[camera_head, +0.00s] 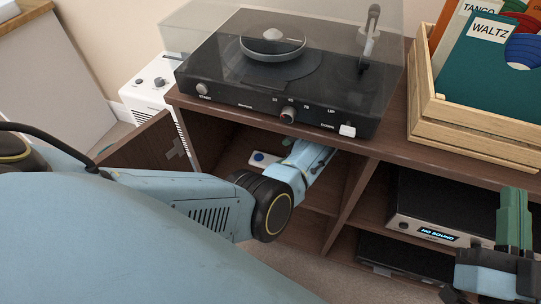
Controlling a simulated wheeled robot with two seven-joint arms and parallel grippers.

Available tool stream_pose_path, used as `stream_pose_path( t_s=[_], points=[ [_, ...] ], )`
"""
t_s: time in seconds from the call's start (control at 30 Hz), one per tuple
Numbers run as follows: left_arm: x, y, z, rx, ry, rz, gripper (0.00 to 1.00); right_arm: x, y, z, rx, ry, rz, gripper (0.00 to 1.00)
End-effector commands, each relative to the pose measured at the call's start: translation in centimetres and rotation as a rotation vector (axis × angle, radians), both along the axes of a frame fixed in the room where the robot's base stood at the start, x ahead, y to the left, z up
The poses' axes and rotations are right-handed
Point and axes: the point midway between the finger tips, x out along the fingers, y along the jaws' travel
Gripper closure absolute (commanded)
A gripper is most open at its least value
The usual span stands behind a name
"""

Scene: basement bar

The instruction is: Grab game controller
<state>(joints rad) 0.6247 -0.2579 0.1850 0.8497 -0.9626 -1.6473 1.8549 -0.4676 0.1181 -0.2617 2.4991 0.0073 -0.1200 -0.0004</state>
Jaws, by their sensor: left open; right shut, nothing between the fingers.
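A small white object with a blue round spot (262,158), which looks like the game controller, lies inside the open left compartment of the brown cabinet (345,195). Only part of it shows; the arm hides its right side. My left gripper (323,156) reaches into that compartment, to the right of the white object, under the cabinet top. It is open and its fingertips are partly hard to make out. My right gripper (514,222) is at the lower right, in front of the cabinet, with its green fingers shut together and empty.
A turntable (290,75) with a clear cover stands on the cabinet top, beside a wooden crate of records (475,130). A cabinet door (145,150) stands open at left, near a white appliance (155,95).

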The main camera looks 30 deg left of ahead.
Motion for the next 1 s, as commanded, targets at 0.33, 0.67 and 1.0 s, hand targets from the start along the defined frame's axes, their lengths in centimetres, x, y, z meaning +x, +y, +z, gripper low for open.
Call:
stream_pose_path(
  t_s=[0.33,0.67,1.0],
  points=[
    [-1.0,1.5,-3.1,0.0,0.001,0.001,0.25,-1.4,-0.1,2.4,0.073,-0.233,0.007,1.0],
    [-1.3,2.7,-4.4,0.001,0.0,0.0,0.25,-2.4,-0.3,3.6,0.108,-0.352,0.006,1.0],
    [-1.3,2.7,-4.3,0.0,0.001,-0.001,0.49,-2.4,-0.3,3.6,0.107,-0.351,0.006,1.0]
  ],
)
